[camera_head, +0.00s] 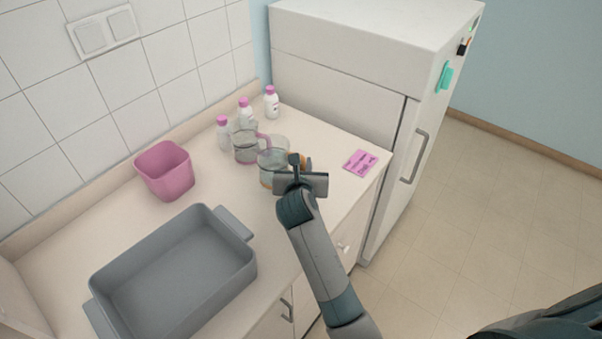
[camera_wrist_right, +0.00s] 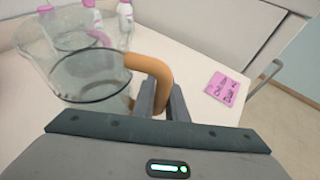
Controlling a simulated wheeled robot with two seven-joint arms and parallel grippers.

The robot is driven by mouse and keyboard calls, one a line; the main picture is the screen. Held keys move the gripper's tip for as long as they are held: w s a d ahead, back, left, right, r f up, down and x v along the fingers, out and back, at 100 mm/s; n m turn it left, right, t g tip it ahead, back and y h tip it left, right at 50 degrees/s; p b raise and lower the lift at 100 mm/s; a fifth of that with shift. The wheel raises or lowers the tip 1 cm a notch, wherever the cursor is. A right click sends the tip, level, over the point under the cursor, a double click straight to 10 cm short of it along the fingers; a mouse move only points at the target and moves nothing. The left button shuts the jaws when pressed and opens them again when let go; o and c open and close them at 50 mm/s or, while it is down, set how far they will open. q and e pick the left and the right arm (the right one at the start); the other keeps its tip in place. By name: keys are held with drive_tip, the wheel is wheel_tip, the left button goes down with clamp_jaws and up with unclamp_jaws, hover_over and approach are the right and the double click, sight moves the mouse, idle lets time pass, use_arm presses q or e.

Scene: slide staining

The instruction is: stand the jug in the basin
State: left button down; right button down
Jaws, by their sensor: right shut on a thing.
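A clear glass jug with an orange handle (camera_head: 270,160) is upright at the counter's right part; it also shows in the right wrist view (camera_wrist_right: 85,80). My right gripper (camera_head: 299,165) is shut on its orange handle (camera_wrist_right: 155,78). I cannot tell whether the jug's base touches the counter. The grey basin (camera_head: 243,268), a rectangular tub with end handles, sits on the counter at the lower left, apart from the jug. It looks empty. My left gripper is not in view.
A second clear jug with a pink handle (camera_head: 245,148) stands close behind the held one. Several white bottles with pink caps (camera_head: 271,104) stand near the wall. A pink bin (camera_head: 165,171) is behind the basin. A pink note (camera_head: 361,161) lies by the white cabinet (camera_head: 340,75).

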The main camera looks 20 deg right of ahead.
drive_tip(key=shift+w+a+f, duration=0.15)
drive_tip(key=shift+w, duration=0.15)
drive_tip(key=shift+f, duration=0.1)
drive_tip(key=shift+f+p, duration=0.4)
drive_tip(key=shift+f, duration=1.5)
drive_tip(key=c, duration=1.8)
unclamp_jaws()
drive_tip(key=shift+s+f, duration=0.1)
drive_tip(key=shift+f, duration=0.05)
drive_tip(key=shift+o, duration=0.2)
